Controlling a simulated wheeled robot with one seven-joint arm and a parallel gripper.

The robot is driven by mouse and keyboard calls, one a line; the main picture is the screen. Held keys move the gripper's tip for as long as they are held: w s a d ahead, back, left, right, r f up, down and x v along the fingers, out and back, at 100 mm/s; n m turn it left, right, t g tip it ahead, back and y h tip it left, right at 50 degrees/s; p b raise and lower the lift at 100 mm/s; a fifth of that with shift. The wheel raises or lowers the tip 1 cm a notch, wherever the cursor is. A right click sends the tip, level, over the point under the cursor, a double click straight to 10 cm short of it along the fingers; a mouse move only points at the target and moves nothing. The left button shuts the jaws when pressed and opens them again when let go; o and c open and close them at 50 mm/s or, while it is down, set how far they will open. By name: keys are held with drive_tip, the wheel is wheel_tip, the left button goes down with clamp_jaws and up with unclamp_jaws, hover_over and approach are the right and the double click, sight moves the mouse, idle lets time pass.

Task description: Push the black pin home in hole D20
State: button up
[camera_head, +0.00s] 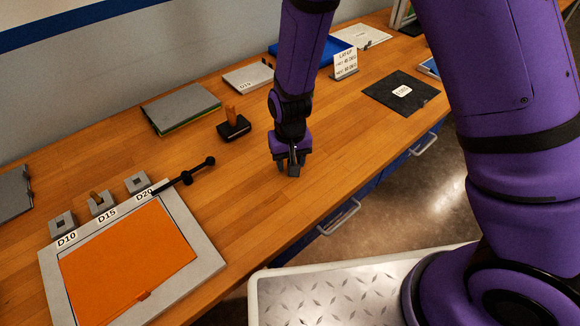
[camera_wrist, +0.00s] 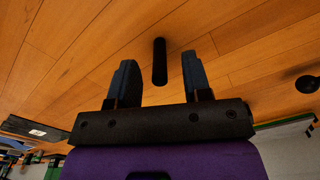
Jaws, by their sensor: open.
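A black cylinder (camera_wrist: 160,62), which looks like the black pin, is between the spread fingers of my gripper (camera_wrist: 155,80) in the wrist view, with a gap on both sides. In the head view my gripper (camera_head: 290,168) is low over the mid-table and hides the cylinder. My gripper is open. The D20 block (camera_head: 138,183) is a small grey block with a dark hole, behind its label on the left. The D15 block (camera_head: 102,204) holds a brown pin; the D10 block (camera_head: 62,225) stands further left.
A black rod with a round knob (camera_head: 210,161) slants beside the D20 label. An orange panel in a grey frame (camera_head: 206,264) lies front left. A black stand (camera_head: 235,128) and a grey-green book (camera_head: 180,106) are behind. The wood between knob and gripper is clear.

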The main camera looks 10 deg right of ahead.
drive_tip(key=shift+f, duration=0.45)
clamp_jaws()
